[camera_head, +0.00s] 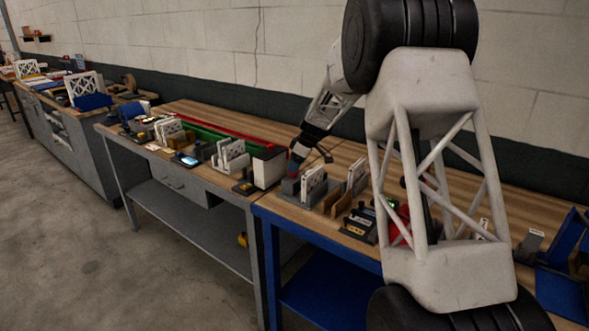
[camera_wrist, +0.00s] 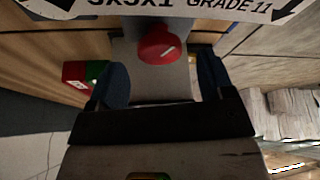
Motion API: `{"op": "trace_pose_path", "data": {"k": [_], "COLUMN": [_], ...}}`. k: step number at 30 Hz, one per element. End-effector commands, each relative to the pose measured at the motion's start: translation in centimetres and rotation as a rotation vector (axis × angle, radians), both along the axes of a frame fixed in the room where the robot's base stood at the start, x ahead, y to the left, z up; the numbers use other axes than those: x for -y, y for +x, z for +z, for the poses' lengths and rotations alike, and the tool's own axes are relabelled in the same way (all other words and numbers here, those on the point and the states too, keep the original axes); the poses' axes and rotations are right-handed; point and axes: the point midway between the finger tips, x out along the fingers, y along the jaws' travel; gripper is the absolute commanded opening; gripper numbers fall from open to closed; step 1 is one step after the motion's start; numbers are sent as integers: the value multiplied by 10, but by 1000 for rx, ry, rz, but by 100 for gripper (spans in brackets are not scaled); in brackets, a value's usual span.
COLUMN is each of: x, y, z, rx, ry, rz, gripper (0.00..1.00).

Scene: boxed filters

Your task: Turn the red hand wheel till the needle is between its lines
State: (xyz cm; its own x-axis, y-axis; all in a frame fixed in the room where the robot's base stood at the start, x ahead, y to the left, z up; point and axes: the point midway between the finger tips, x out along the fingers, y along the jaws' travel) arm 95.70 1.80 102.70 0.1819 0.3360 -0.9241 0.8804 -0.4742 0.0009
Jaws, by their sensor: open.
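The red hand wheel (camera_wrist: 157,45) shows in the wrist view as a round red knob with a short white mark on its face. It sits on a grey block, between and just beyond my two blue fingertips. My gripper (camera_wrist: 162,72) is open, one finger on each side of the wheel, with visible gaps on both sides. In the head view my gripper (camera_head: 300,150) is small and low over the bench; the wheel cannot be made out surely there. No needle or lines can be made out in either view.
A white printed panel (camera_wrist: 175,8) crosses the top of the wrist view. A red and green block (camera_wrist: 83,74) lies left of my gripper. White upright pieces (camera_head: 314,184) and a white box (camera_head: 269,168) crowd the bench near my gripper. My arm hides part of the bench.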

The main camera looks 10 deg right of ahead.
Motion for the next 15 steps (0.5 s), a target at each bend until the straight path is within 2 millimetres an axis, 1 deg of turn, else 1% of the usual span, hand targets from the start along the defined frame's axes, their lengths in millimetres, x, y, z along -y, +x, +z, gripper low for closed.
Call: {"op": "trace_pose_path", "data": {"k": [1, 3, 6, 15], "x": [-2, -4, -6, -8], "y": [1, 2, 4, 5], "z": [-6, -13, -19, -23], "rx": [-2, -2, -1, 0], "ry": [0, 0, 0, 0], "rz": [1, 1, 0, 0], "gripper": [74, 74, 74, 74]}}
